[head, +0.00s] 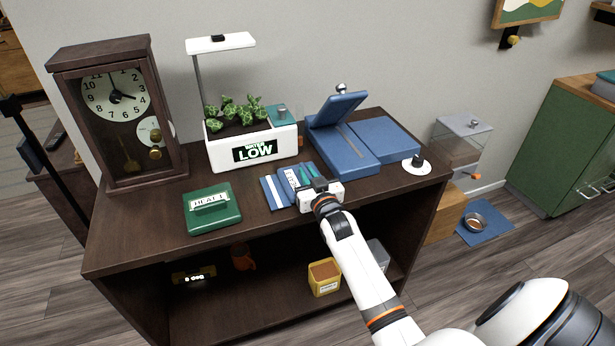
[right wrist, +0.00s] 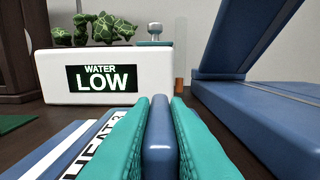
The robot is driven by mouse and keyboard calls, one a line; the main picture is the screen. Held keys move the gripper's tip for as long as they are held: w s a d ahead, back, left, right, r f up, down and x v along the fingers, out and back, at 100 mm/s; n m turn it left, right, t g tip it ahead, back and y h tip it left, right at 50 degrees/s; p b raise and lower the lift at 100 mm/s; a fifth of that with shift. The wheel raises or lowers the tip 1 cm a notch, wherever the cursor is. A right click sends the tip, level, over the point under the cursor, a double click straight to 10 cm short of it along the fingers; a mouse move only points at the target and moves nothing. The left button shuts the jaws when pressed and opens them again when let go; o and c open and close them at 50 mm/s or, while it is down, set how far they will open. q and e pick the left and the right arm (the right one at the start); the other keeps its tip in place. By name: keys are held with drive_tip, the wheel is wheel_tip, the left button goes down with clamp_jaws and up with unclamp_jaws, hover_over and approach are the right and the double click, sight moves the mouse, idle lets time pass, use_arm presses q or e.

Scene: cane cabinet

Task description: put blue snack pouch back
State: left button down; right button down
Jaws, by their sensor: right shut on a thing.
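My right gripper (head: 316,187) is low over the front middle of the cabinet top. In the right wrist view its teal pads (right wrist: 160,140) are shut on both sides of a narrow, upright blue piece (right wrist: 159,125) with a rounded top. The lower part of this piece is hidden, and I cannot tell if it is the snack pouch. A flat blue item with white stripes and lettering (head: 271,193) lies just left of the gripper; it also shows in the right wrist view (right wrist: 45,160). My left gripper is not in view.
A white planter reading "WATER LOW" (head: 233,150) stands behind. A blue device with a raised lid (head: 347,150) is right of it, with a knobbed white disc (head: 415,168) beyond. A green box (head: 211,213) and a pendulum clock (head: 118,110) are left. A yellow tin (head: 323,283) sits on the lower shelf.

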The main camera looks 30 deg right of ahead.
drive_tip(key=shift+f, duration=0.2)
drive_tip(key=c, duration=1.4)
unclamp_jaws()
drive_tip(key=v, duration=1.2)
drive_tip(key=s+a+f+n+g+y, duration=0.1)
drive_tip(key=s+a+f+g, duration=0.15)
drive_tip(key=f, duration=0.95)
drive_tip(key=s+a+f+n+g+y, duration=0.1)
drive_tip(key=a+f+g+y, duration=0.15)
drive_tip(key=f, duration=0.85)
drive_tip(key=s+a+f+g, duration=0.4)
drive_tip(key=s+f, duration=0.5)
drive_tip(key=f, duration=0.4)
drive_tip(key=s+a+f+n+g, duration=0.1)
drive_tip(key=s+f+g, duration=0.1)
drive_tip(key=s+f, duration=0.3)
drive_tip(key=s+a+f+n+g, duration=0.1)
drive_tip(key=s+f+g, duration=0.2)
drive_tip(key=s, duration=1.1)
drive_tip(key=s+a+f+n+g, duration=0.1)
drive_tip(key=s+f+g, duration=0.1)
drive_tip(key=s+f, duration=0.6)
drive_tip(key=shift+s+y, duration=0.45)
drive_tip(key=shift+s, duration=0.7)
